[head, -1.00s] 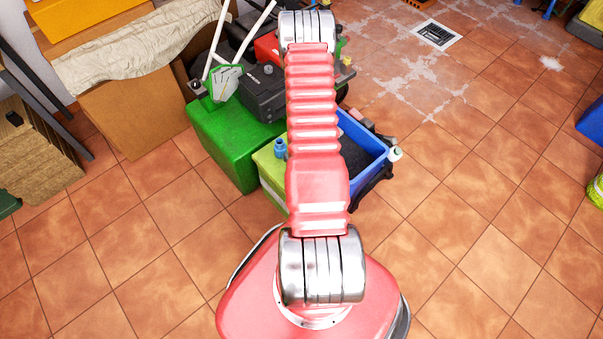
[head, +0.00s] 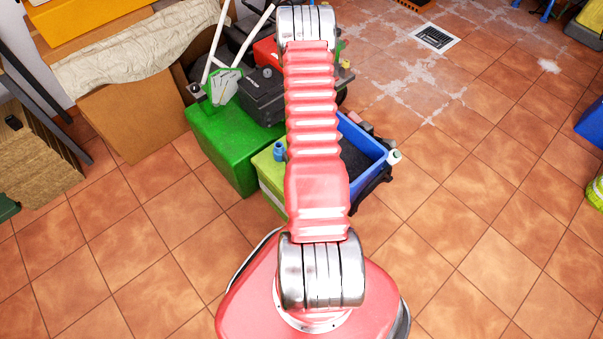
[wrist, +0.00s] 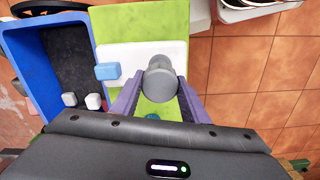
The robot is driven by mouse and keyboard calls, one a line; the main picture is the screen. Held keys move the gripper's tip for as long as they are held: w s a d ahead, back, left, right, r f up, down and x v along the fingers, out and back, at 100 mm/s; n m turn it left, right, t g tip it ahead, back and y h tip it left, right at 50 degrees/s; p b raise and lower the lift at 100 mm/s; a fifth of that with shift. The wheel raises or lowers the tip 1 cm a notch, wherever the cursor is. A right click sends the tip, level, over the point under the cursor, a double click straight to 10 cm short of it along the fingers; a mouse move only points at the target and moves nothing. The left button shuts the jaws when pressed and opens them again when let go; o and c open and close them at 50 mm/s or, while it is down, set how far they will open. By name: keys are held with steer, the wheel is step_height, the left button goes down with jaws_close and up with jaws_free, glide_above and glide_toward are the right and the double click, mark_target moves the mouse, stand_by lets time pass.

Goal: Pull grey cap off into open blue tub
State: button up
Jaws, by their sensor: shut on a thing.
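The grey cap (wrist: 166,64) is a rounded cylinder between the purple fingers of my gripper (wrist: 161,86) in the wrist view. My gripper is shut on it, over the lime-green tin (wrist: 138,22) with its white label. I cannot tell whether the cap still touches the tin. The open blue tub (wrist: 24,62) is left of the tin and has a dark inside. In the head view the blue tub (head: 378,172) stands right of my arm and the lime tin (head: 268,176) left of it. My arm hides the cap and gripper there.
A blue cap (wrist: 107,71) sits on the tin side, left of the grey one. Two pale caps (wrist: 93,101) are near the tub's edge. A green box (head: 222,145) and a dark case (head: 262,98) stand behind the tin.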

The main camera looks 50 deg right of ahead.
steer(key=shift+r, duration=1.15)
steer(key=w+a+r, duration=0.8)
steer(key=r, duration=0.3)
steer(key=w+a+r, duration=0.7)
steer(key=w+r, duration=0.1)
steer(key=r, duration=0.3)
steer(key=w+a+r+n, duration=0.2)
steer(key=w+a+r, duration=0.2)
steer(key=a+r, duration=0.3)
steer(key=w+a+r+n, duration=0.2)
steer(key=w+a+r, duration=0.2)
steer(key=a, duration=1.1)
step_height(320, 180, up, 4)
steer(key=shift+w+f+n, duration=0.2)
steer(key=shift+w+n, duration=0.2)
